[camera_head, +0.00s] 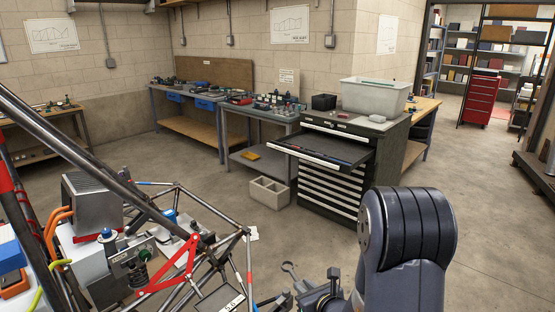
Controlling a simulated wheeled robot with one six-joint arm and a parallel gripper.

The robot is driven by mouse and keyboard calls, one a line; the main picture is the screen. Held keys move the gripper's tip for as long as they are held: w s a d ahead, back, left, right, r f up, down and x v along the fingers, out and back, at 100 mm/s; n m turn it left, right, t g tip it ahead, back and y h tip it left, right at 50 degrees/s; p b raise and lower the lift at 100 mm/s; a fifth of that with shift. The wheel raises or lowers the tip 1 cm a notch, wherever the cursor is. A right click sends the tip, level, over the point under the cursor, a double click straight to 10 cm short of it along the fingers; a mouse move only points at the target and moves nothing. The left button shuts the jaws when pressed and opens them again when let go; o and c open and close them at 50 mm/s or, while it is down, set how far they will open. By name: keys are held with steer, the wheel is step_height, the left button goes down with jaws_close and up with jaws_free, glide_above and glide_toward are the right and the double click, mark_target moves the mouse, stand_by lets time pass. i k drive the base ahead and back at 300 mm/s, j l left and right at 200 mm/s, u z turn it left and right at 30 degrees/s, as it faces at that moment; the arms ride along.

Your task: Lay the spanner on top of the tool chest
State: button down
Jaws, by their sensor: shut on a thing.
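The spanner (291,271) shows low in the head view as a grey ring end with a short shaft. My gripper (305,291) is shut on it at the bottom edge, just left of my dark arm link. The rest of the spanner is hidden by the gripper or cut off by the frame. The dark tool chest (334,194) stands beyond my arm, with its top drawer (325,150) pulled out to the left. Its top (345,125) carries a large grey bin (376,97), a small black box (323,102) and a few small items. The spanner is well short of the chest.
The tube chassis (178,232) fills the lower left, close to my gripper. Workbenches (259,116) line the back wall. The floor between me and the chest is open.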

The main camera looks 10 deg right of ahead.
mark_target(360, 123)
steer(key=i+l+z, duration=0.6)
steer(key=i+z, duration=0.55)
steer(key=i, duration=0.2)
steer(key=i+l, duration=0.1)
steer(key=i, duration=1.35)
steer(key=i+l, duration=0.1)
steer(key=i, duration=1.35)
